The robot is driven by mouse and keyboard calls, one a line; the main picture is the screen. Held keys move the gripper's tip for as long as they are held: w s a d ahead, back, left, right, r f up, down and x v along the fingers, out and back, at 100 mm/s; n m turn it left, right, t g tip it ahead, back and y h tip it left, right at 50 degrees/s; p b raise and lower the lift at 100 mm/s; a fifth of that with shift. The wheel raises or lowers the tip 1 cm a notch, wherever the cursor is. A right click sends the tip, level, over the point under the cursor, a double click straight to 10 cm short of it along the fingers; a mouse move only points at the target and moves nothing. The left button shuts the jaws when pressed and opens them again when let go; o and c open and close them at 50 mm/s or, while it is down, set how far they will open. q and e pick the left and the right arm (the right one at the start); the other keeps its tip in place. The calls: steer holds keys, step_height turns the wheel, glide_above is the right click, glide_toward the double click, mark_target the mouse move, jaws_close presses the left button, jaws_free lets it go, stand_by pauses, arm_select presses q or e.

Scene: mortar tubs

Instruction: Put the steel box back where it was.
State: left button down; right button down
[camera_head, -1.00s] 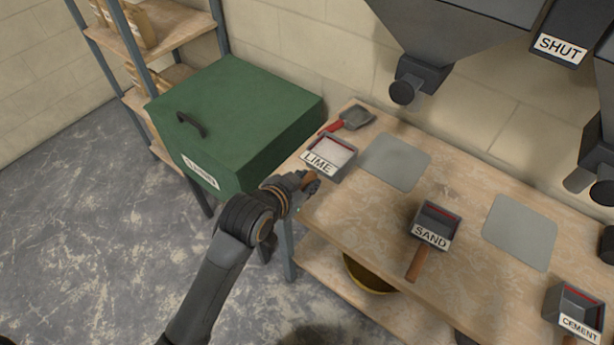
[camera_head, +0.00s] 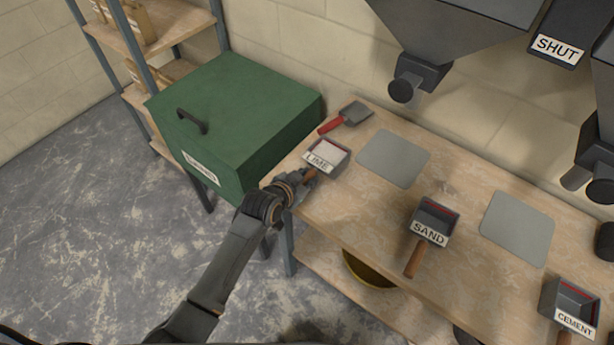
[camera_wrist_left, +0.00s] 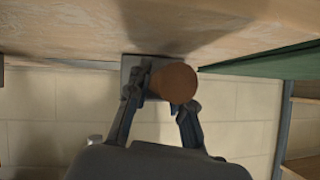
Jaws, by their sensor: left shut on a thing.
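The steel box labelled LIME (camera_head: 325,153) has a red line inside and pale contents. It is at the left end of the wooden bench (camera_head: 350,208), left of a bare grey mat (camera_head: 392,158). My left gripper (camera_head: 305,180) is shut on its brown handle, whose round end (camera_wrist_left: 174,82) fills the jaws in the left wrist view. The grey box shows partly behind the handle there. I cannot tell whether the box touches the bench. My right gripper is not in view.
Steel boxes labelled SAND (camera_head: 437,218) and CEMENT (camera_head: 572,302) stand to the right, with another bare grey mat (camera_head: 517,228) between them. A green chest (camera_head: 235,110) stands left. Hoppers (camera_head: 440,30) hang above.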

arm_select(q)
steer(key=c, duration=1.2)
jaws_free()
steer(key=shift+f, duration=0.1)
steer(key=shift+o, duration=0.2)
steer(key=v, duration=1.2)
steer(key=s+a+f+n+g+y, duration=0.1)
steer(key=s+a+f, duration=0.25)
steer(key=f, duration=0.75)
steer(key=s+a+f+n+g+y, duration=0.1)
steer(key=s+a+f+n+g, duration=0.3)
steer(key=f, duration=0.7)
steer(key=s+a+f+m+t+y, duration=0.1)
steer(key=s+a+f+y, duration=0.3)
steer(key=f, duration=0.7)
steer(key=s+a+f+g, duration=0.1)
steer(key=s+f, duration=0.3)
steer(key=s, duration=0.5)
steer(key=s+a+f+n+g, duration=0.1)
steer(key=s+f, duration=0.4)
steer(key=s, duration=0.5)
steer(key=s+a+f+n+g, duration=0.1)
steer(key=s+a+f+g, duration=0.1)
steer(key=s, duration=0.7)
step_height(320, 180, down, 3)
steer(key=shift+s+a+r+g+h, duration=0.25)
steer(key=shift+s+a+g+h, duration=0.15)
steer(key=shift+a, duration=0.45)
